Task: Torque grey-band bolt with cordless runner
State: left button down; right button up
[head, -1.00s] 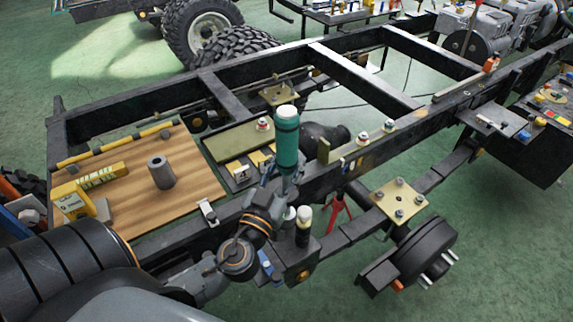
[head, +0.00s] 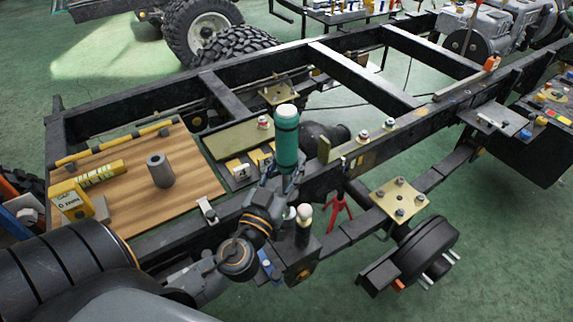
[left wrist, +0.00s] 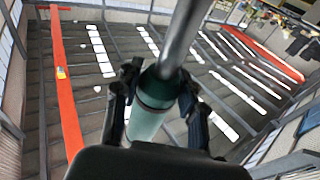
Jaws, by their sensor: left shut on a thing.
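A teal cylindrical tool with a white top, which looks like the cordless runner (head: 287,140), stands nearly upright above the near chassis rail. My left gripper (head: 286,178) is shut around its lower part. In the left wrist view, the fingers (left wrist: 160,98) close on both sides of the teal body (left wrist: 146,122), and a grey shaft (left wrist: 184,32) extends from it. Bolts with pale heads stand on the rail, one at left (head: 362,137) and one at right (head: 389,125). Another bolt (head: 263,123) is on an olive plate. My right gripper is not in view.
A wooden board (head: 125,190) at left carries a grey cylinder (head: 160,170) and yellow blocks. A square plate with several bolts (head: 399,199) sits right, above a black hub (head: 425,255). A white-topped post (head: 304,213) is close beside my wrist. Dark cross members (head: 365,75) span the frame.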

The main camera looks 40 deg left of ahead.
aim_at(282, 145)
pick_arm(q)
jog(key=shift+f, duration=0.3)
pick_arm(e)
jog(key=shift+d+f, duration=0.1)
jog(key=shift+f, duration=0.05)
pick_arm(q)
jog(key=shift+b, duration=0.55)
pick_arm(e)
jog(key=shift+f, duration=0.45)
pick_arm(q)
jog(key=shift+r, duration=0.2)
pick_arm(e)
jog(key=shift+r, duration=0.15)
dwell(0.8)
pick_arm(q)
jog(key=shift+r+p, duration=1)
jog(key=shift+r, duration=0.65)
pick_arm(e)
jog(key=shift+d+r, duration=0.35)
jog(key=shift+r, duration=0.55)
pick_arm(q)
jog(key=shift+r+p, duration=2.1)
jog(key=shift+r, duration=0.45)
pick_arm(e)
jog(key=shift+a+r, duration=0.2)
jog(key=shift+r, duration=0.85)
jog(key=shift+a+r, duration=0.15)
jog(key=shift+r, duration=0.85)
